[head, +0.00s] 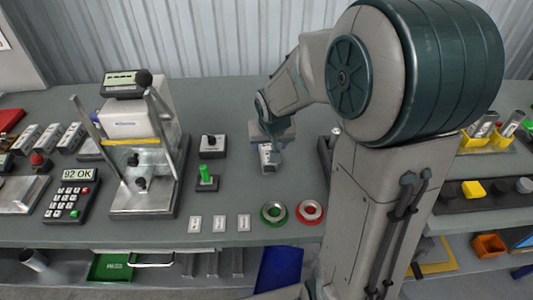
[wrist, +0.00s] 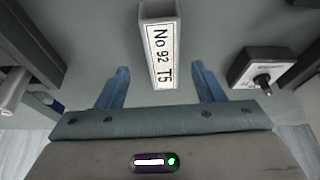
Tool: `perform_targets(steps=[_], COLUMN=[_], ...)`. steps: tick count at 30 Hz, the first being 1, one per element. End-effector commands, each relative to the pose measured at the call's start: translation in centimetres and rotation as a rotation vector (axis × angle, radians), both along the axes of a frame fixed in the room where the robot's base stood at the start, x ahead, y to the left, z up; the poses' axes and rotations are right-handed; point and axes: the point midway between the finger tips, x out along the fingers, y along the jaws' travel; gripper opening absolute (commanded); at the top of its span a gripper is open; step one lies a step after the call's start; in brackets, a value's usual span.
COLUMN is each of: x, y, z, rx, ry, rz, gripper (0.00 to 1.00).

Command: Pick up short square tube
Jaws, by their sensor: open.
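The short square tube (wrist: 160,50) lies on the grey table, a pale grey hollow piece with a white label reading "No 92 T5". In the wrist view its near end lies between the two blue fingers of my gripper (wrist: 160,90). The fingers are apart, one on each side, with a gap to the tube on both sides. In the head view my gripper (head: 272,150) is over the tube (head: 267,158), whose upper part is partly hidden by the gripper. I cannot tell the exact height of the fingers above the table.
A box with a black knob (head: 212,145) stands left of the tube and also shows in the wrist view (wrist: 262,68). A testing machine (head: 143,180) stands farther left.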

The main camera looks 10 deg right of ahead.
Motion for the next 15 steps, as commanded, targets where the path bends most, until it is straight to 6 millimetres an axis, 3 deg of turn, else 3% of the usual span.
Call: perform_targets(steps=[15], x=[2.0], y=[0.2], z=[-4.7], rx=[0.0], ry=[0.002], rz=[0.001], gripper=[0.62])
